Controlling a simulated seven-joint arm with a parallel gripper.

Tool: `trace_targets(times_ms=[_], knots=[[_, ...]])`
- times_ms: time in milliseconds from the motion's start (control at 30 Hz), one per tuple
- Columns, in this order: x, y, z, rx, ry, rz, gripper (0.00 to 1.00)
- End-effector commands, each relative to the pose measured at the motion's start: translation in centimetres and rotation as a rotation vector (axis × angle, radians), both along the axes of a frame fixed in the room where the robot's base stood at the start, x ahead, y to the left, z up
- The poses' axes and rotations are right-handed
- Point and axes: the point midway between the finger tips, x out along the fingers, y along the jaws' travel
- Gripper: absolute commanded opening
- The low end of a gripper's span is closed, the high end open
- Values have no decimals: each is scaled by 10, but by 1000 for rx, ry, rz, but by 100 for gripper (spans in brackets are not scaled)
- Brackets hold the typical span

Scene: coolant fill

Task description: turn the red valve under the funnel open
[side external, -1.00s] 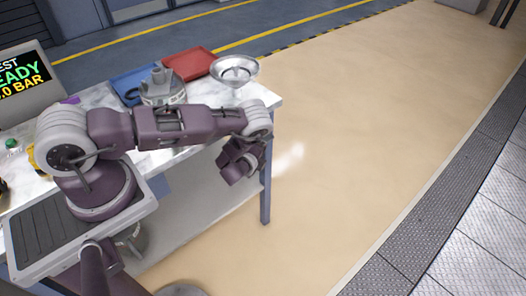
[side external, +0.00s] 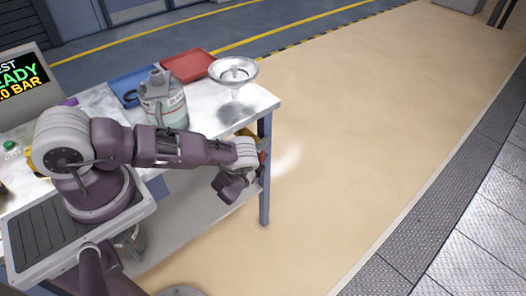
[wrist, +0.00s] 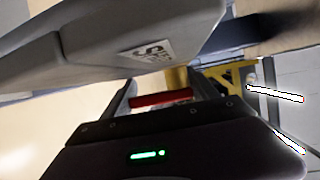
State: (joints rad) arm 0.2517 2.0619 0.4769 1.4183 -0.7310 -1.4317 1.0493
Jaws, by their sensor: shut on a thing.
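The red valve handle (wrist: 160,99) lies crosswise between the two fingers of my gripper (wrist: 163,90) in the wrist view, and the fingers are shut on it. A yellow part (wrist: 178,78) shows just beyond the handle. In the side view my gripper (side external: 232,186) is at the table's right edge, below the tabletop. A bit of red (side external: 262,160) and a yellow part (side external: 246,133) show there behind my wrist. The silver funnel (side external: 233,72) stands above the table's right corner. The arm hides most of the valve, and I cannot tell how far it is turned.
A grey jug with a pale label (side external: 164,105) stands on the table (side external: 205,120). Behind it are a blue tray (side external: 128,86) and a red tray (side external: 188,65). A screen (side external: 22,80) is at the left. A table leg (side external: 264,195) is close to my gripper. The floor to the right is clear.

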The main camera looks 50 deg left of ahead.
Motion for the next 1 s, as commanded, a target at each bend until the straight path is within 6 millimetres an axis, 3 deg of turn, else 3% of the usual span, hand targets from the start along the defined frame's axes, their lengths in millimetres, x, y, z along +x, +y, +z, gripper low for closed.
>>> trace_targets(times_ms=[200, 233, 333, 667, 1000], knots=[[0, 0, 0, -1, 0, 0, 28], [0, 0, 0, -1, 0, 0, 72], [0, 0, 0, 0, 1, 0, 90], [-4, -2, 0, 1, 4, 0, 90], [-60, -25, 7, 0, 3, 0, 90]])
